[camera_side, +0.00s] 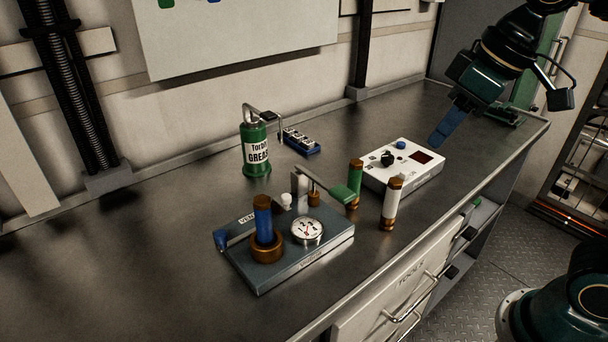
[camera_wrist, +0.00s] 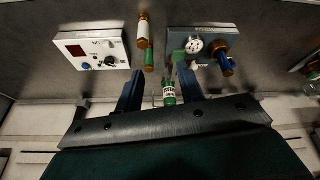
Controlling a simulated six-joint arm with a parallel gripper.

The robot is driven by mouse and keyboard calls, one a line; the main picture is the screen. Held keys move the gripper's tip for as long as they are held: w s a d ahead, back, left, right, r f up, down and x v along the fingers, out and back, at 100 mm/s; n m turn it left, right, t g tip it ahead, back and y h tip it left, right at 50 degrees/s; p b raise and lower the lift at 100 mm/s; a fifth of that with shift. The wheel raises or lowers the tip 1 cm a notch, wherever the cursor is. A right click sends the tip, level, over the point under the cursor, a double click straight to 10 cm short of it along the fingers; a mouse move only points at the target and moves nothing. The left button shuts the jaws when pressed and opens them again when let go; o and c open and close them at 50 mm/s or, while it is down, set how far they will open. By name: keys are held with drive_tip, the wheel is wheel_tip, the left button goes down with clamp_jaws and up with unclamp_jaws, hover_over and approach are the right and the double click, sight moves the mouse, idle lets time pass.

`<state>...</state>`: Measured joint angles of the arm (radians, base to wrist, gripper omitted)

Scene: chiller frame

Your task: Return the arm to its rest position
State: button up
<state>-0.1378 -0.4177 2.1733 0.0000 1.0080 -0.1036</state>
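My gripper (camera_side: 441,138) hangs above the back right of the bench in the side view, raised clear of the things there. In the wrist view its two blue fingers (camera_wrist: 160,72) stand apart with nothing held between them. Its tips are behind and above the white control box (camera_side: 404,165), which also shows at the upper left of the wrist view (camera_wrist: 92,49). In the side view the fingers overlap, so their gap is hidden there.
A grey fixture (camera_side: 320,252) holds a blue cylinder (camera_side: 264,220) in a copper ring, beside a gauge (camera_side: 307,231). A green cylinder (camera_side: 355,178) and a white cylinder (camera_side: 391,204) stand nearby. A green grease can (camera_side: 257,155) and blue rack (camera_side: 300,144) are behind. The bench's left is clear.

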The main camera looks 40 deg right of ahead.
drive_tip(key=s+d+f+m+t, duration=0.1)
drive_tip(key=s+d+f+m, duration=0.1)
drive_tip(key=s, duration=0.6)
wheel_tip(320, 180, down, 3)
drive_tip(key=shift+s+d+r+m+h, duration=0.1)
drive_tip(key=shift+s+d+m+h, duration=0.2)
drive_tip(key=shift+d, duration=0.5)
drive_tip(key=shift+o, duration=0.2)
drive_tip(key=shift+w, duration=0.15)
